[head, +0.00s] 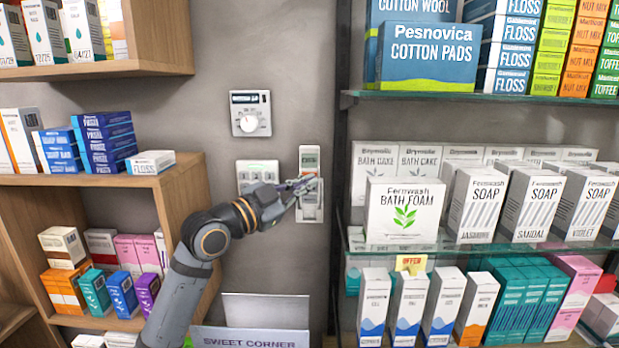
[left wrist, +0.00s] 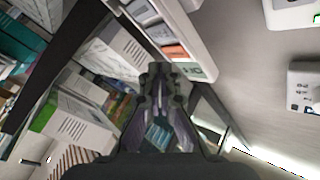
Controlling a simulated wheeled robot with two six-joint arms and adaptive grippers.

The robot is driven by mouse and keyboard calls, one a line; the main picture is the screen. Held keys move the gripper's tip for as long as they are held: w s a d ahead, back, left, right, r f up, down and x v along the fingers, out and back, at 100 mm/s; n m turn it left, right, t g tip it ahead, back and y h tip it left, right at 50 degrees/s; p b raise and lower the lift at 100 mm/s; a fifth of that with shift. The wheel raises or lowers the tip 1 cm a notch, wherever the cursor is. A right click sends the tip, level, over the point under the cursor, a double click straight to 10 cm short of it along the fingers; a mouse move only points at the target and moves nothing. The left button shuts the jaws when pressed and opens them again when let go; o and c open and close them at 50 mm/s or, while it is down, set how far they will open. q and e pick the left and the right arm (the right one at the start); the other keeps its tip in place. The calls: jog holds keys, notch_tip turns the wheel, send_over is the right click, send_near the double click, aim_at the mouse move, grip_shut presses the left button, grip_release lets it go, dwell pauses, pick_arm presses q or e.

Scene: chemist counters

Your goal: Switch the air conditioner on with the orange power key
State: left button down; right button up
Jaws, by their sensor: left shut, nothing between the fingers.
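A pale handset in a white wall holder (head: 310,160) is on the grey wall, left of the glass shelves. In the left wrist view the handset (left wrist: 162,28) runs diagonally at top centre, with an orange-red key (left wrist: 177,52) near its lower end. My left gripper (head: 308,184) is shut and empty, its fingertips in front of the handset's middle and hiding part of it. In the left wrist view the closed fingertips (left wrist: 160,68) are just beside the orange-red key; I cannot tell whether they touch it. The air conditioner is not visible. My right gripper is not in view.
A dial control (head: 250,113) and a white wall plate (head: 258,172) are left of the handset. Glass shelves with boxes, including Bath Foam (head: 405,212), stand close on the right. A wooden shelf (head: 190,200) is on the left.

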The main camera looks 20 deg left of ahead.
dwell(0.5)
pick_arm(q)
jog(key=shift+w+a, duration=0.1)
jog(key=shift+w, duration=0.35)
